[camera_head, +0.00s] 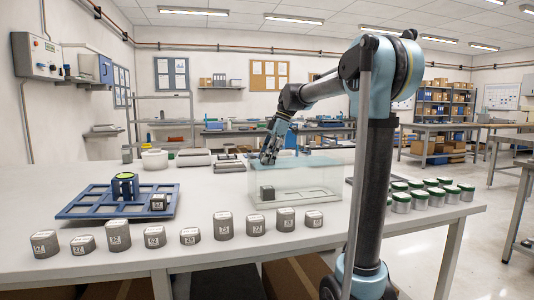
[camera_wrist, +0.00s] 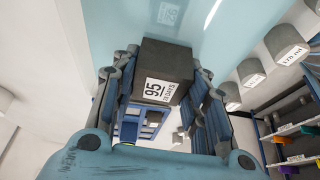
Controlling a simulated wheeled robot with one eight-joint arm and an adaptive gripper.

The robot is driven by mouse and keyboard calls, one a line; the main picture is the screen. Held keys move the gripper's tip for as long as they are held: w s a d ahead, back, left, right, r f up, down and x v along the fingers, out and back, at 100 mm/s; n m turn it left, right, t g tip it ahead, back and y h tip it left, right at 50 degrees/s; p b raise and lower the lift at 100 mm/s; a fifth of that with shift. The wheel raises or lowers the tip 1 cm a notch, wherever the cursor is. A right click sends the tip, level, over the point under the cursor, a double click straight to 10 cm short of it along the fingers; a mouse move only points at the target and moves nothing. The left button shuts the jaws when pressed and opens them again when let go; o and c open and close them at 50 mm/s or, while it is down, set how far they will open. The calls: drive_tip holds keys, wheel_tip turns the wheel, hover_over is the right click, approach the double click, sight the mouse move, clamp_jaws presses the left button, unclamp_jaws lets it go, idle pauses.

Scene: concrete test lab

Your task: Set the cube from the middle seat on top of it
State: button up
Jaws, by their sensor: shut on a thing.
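In the wrist view my gripper (camera_wrist: 160,78) is shut on a dark grey cube (camera_wrist: 172,60) with a white label that reads 95. In the head view my gripper (camera_head: 268,158) points down at the top of a clear tank (camera_head: 318,188). A small dark cube (camera_head: 267,193) shows low inside the tank's left part; I cannot tell if it is the held one. A blue rack (camera_head: 75,209) lies at left. It bears a dark labelled cube (camera_head: 158,203) at right and a blue holder with a green top (camera_head: 125,186) at back.
A row of labelled grey blocks (camera_head: 190,236) lines the table's front edge. Several green-lidded jars (camera_head: 400,201) stand right of the tank. Grey trays (camera_head: 194,158) and a white bowl (camera_head: 155,160) stand behind the rack. Bare table lies between rack and tank.

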drive_tip(key=shift+f, duration=4)
drive_tip(key=shift+f, duration=0.55)
drive_tip(key=o, duration=1.3)
drive_tip(key=shift+o, duration=0.2)
drive_tip(key=shift+r, duration=6.4)
